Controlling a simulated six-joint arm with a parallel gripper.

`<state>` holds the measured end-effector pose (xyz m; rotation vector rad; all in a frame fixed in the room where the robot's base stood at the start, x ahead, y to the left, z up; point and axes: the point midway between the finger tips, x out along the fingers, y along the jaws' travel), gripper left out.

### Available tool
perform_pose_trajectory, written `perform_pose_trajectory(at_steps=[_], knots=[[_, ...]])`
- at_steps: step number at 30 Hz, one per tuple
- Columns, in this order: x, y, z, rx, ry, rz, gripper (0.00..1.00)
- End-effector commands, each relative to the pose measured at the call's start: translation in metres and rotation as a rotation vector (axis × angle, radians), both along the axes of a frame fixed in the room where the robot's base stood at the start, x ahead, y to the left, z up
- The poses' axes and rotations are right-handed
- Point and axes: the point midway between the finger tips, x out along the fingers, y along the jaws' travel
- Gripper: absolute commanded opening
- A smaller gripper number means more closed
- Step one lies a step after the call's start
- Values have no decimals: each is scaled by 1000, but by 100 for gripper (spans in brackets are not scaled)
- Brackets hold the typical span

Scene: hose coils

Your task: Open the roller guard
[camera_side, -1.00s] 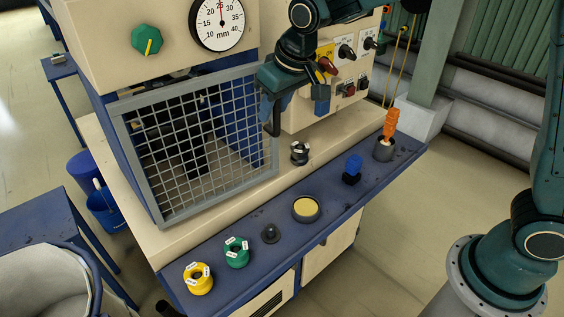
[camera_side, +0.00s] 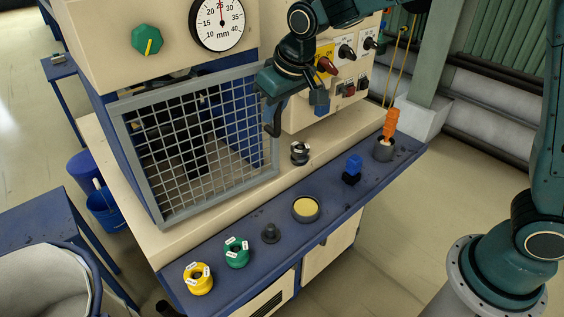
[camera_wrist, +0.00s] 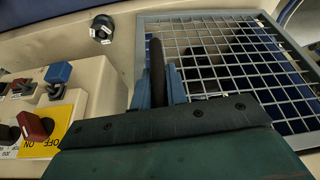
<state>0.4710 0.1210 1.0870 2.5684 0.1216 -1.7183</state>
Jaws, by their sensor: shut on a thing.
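The roller guard is a grey-framed wire mesh panel (camera_side: 118,150) on the front of the beige machine, standing across the roller opening. It also shows in the wrist view (camera_wrist: 215,16). Its black handle (camera_side: 272,128) is at the guard's right edge, and it shows as a dark upright bar in the wrist view (camera_wrist: 157,70). My gripper (camera_side: 272,103) is at this handle. In the wrist view its blue fingers (camera_wrist: 159,88) sit on both sides of the bar, shut on it. The rollers behind the mesh are mostly hidden.
The control panel, with a red switch (camera_side: 327,65) and a blue block (camera_side: 320,104), is close to my gripper's right. On the blue ledge are yellow (camera_side: 198,287) and green (camera_side: 237,259) coils, a yellow-topped dish (camera_side: 306,208) and an orange-handled tool (camera_side: 390,126) in a cup.

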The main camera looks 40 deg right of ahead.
Motion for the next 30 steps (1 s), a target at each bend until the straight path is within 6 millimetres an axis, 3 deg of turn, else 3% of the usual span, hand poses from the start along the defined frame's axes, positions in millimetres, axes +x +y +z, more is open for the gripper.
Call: perform_pose_trajectory(at_steps=[11,30], knots=[[-28,9,1,-2,-1,-93,0],[-119,59,0,-1,-3,-452,0]])
